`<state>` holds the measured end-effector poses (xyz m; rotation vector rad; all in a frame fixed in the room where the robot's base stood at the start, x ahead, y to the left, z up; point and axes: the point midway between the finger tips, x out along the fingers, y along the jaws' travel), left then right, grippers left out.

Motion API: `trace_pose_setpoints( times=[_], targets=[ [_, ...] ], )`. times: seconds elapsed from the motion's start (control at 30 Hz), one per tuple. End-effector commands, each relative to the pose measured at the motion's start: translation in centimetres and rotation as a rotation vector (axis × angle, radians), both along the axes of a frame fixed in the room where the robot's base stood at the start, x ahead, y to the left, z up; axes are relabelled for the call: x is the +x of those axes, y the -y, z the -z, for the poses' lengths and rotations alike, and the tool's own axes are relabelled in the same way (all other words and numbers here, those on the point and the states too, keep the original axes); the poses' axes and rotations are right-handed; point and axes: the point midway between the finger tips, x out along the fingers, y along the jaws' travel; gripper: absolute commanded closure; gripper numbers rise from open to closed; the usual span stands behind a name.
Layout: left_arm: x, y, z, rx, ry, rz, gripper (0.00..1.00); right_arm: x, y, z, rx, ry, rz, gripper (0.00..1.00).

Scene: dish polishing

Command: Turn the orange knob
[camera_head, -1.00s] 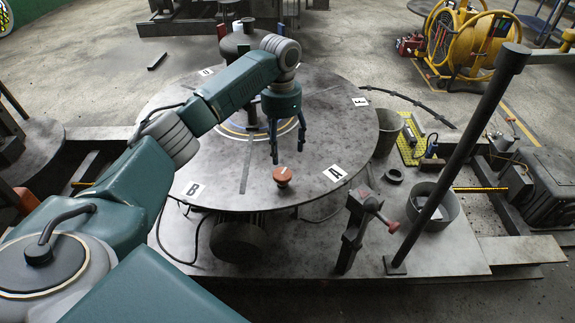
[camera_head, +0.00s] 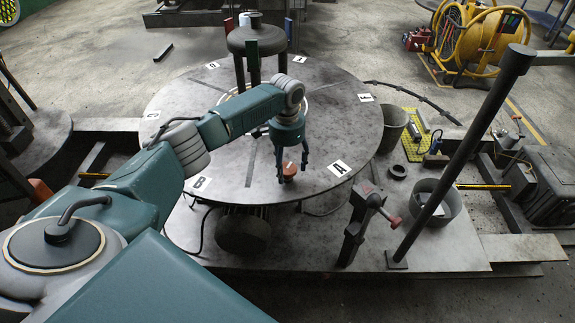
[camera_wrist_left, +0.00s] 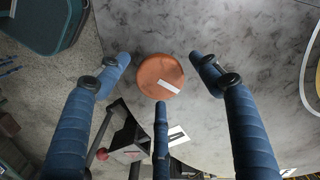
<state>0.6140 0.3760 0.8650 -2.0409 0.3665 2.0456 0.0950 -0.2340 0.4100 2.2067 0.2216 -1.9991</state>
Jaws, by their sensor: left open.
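The orange knob (camera_head: 290,169) sits near the front edge of the round grey table, left of the label A (camera_head: 339,168). In the left wrist view it is a round orange disc (camera_wrist_left: 158,73) with a white mark on top. My left gripper (camera_head: 293,174) points down over the knob, its blue fingers spread. In the wrist view the fingertips (camera_wrist_left: 160,72) stand around the knob with gaps visible; I see no contact. My right gripper is not in view.
A clamp post (camera_head: 355,230), a tall dark pole (camera_head: 455,165), a bucket (camera_head: 392,128) and a round pot (camera_head: 433,202) stand at the right. The table top around the knob is clear.

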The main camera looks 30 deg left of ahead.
Motion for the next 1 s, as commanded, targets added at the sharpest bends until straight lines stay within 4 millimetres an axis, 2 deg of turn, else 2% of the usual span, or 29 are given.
trace_pose_setpoints(
  times=[0.1,0.3,0.33,0.67,1.0],
  targets=[
    [-0.01,0.02,0.01,0.0,0.0,0.0,0.37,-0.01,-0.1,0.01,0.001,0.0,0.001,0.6],
    [0.01,0.01,-0.03,0.0,0.0,0.0,0.77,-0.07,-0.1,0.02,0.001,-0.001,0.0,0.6],
    [0.02,0.02,-0.03,0.0,0.0,0.0,0.8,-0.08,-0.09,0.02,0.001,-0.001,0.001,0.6],
    [0.04,0.01,-0.12,0.0,0.001,0.035,0.8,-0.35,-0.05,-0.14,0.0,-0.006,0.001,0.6],
    [0.08,0.11,-0.23,-0.001,0.001,0.253,0.8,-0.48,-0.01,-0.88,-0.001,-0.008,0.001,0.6]
  ],
)
